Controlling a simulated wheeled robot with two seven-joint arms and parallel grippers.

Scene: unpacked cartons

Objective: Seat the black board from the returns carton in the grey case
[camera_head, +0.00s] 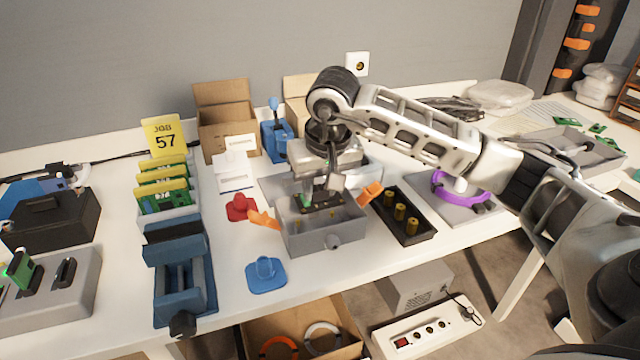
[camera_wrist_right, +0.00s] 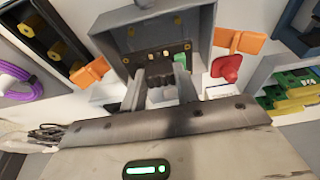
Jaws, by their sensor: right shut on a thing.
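The grey case (camera_head: 312,243) stands open at the middle of the table, with orange clips (camera_head: 264,220) at its sides. Brass-coloured posts show inside it in the right wrist view. My right gripper (camera_head: 322,190) points down over the case and is shut on the black board (camera_head: 322,204). The board is level, at the case's back part; I cannot tell whether it touches the posts. In the right wrist view the board (camera_wrist_right: 168,56) lies between the fingers (camera_wrist_right: 160,88), inside the outline of the case (camera_wrist_right: 113,47). My left gripper is not in view.
Open cartons (camera_head: 226,120) stand at the back; I cannot tell which is for returns. A blue vise (camera_head: 178,265) and yellow-topped green boards (camera_head: 165,190) are left. A black tray (camera_head: 410,232) with brass cylinders is close right of the case. Red (camera_head: 240,207) and blue (camera_head: 265,273) pieces lie left.

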